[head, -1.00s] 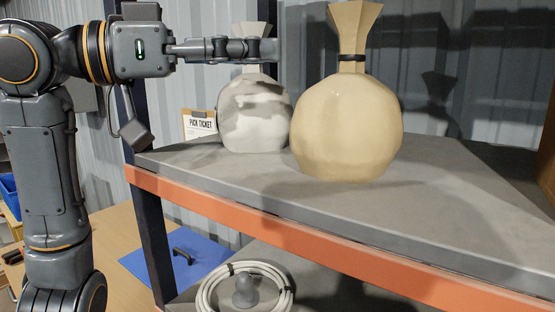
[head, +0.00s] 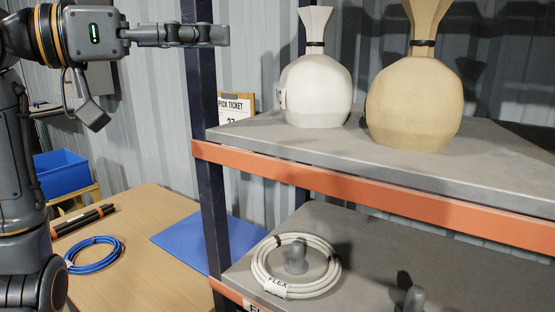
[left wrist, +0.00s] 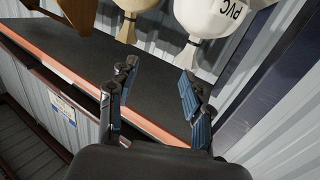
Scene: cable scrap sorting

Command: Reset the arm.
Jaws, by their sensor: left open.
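My left gripper (head: 205,33) is at the upper left of the head view, in front of the rack's dark upright and left of the sacks. In the left wrist view its two fingers (left wrist: 155,100) are spread apart with nothing between them. A white sack (head: 318,90) and a tan sack (head: 415,100) stand upright on the upper shelf, both apart from the gripper. In the left wrist view the white sack (left wrist: 205,22) bears the letters PVC. My right gripper is in neither view.
The upper shelf (head: 480,175) has an orange front beam (head: 330,180). A white cable coil (head: 262,265) lies around a grey peg on the lower shelf. A blue coil (head: 70,262), a blue mat (head: 180,240) and a blue bin (head: 62,175) are at the left, by the wooden table (head: 130,285).

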